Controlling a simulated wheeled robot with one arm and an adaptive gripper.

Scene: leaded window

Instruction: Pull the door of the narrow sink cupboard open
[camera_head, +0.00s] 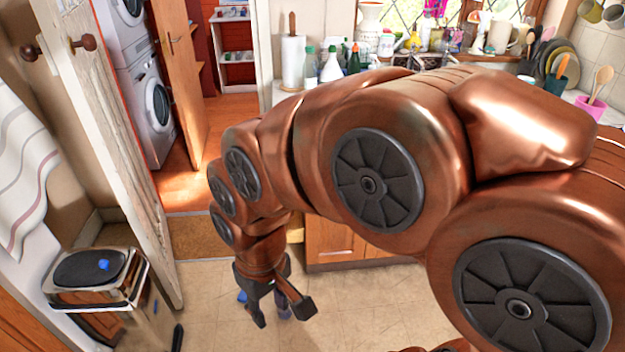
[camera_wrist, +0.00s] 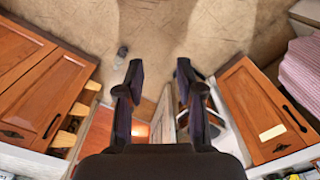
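In the head view, an orange-brown wooden cupboard front (camera_head: 350,238) shows below the counter, largely hidden behind my arm. In the wrist view, wooden cupboard doors with dark handles (camera_wrist: 42,100) stand at the left, and another wooden door (camera_wrist: 258,108) with a long dark handle (camera_wrist: 294,118) stands at the right. I cannot tell which is the narrow sink cupboard. My gripper (camera_head: 282,314) is open and empty, pointing down over the floor, left of the cupboard front in the head view. In the wrist view its fingers (camera_wrist: 159,70) are apart, touching no door or handle.
A half-open white door (camera_head: 110,130) stands at the left, near a small metal-framed appliance (camera_head: 95,280). Bottles and utensils crowd the counter. A small grey item (camera_wrist: 122,52) lies on the floor. The beige floor (camera_head: 210,310) around the gripper is mostly clear.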

